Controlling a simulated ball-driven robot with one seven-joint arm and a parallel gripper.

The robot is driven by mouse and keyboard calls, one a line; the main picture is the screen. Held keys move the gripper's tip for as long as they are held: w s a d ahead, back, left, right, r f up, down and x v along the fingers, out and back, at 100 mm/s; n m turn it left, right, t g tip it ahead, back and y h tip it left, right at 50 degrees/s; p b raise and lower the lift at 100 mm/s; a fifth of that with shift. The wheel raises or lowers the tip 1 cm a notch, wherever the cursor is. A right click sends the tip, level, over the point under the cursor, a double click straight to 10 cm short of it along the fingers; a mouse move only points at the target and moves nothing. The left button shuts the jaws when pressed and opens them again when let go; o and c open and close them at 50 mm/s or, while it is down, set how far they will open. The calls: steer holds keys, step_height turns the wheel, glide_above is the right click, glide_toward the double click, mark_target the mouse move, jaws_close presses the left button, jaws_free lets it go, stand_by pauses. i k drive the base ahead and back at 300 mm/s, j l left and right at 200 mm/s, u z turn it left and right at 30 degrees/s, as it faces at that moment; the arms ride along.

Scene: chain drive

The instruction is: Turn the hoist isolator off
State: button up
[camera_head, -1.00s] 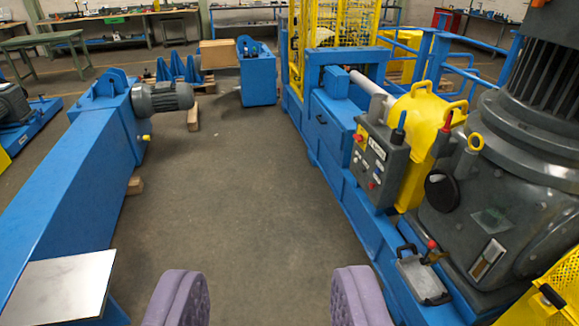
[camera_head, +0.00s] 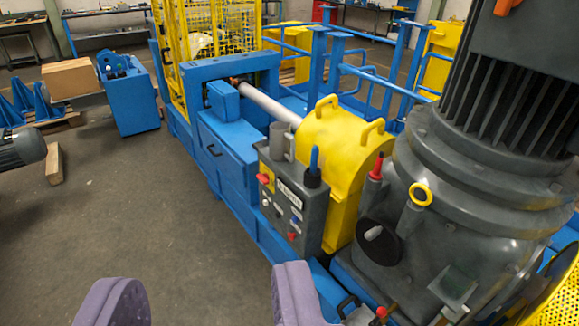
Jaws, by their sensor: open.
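A grey control box (camera_head: 292,207) stands on the blue machine frame, right of the picture's middle. On its left upper face is a red switch on a yellow plate (camera_head: 265,180), which looks like an isolator. Its label is too small to read, and I cannot tell its setting for sure. Small buttons and a red knob (camera_head: 292,236) sit lower on the box. My gripper (camera_head: 203,288) shows as two purple padded fingers at the bottom edge. It is open and empty, apart from the box, with floor visible between the fingers.
A yellow guard (camera_head: 340,165) adjoins the box. A large grey motor housing (camera_head: 470,210) fills the right side, with a black round knob (camera_head: 378,240). Blue rails (camera_head: 395,90) and a yellow cage (camera_head: 215,45) stand behind.

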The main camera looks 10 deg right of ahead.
mark_target(264, 179)
steer(key=i+z, duration=0.1)
steer(key=i, duration=0.15)
steer(key=i+u, duration=0.1)
steer(key=i, duration=0.85)
steer(key=i+u, duration=0.1)
steer(key=i, duration=0.8)
steer(key=i+l+u, duration=0.15)
steer(key=i, duration=0.8)
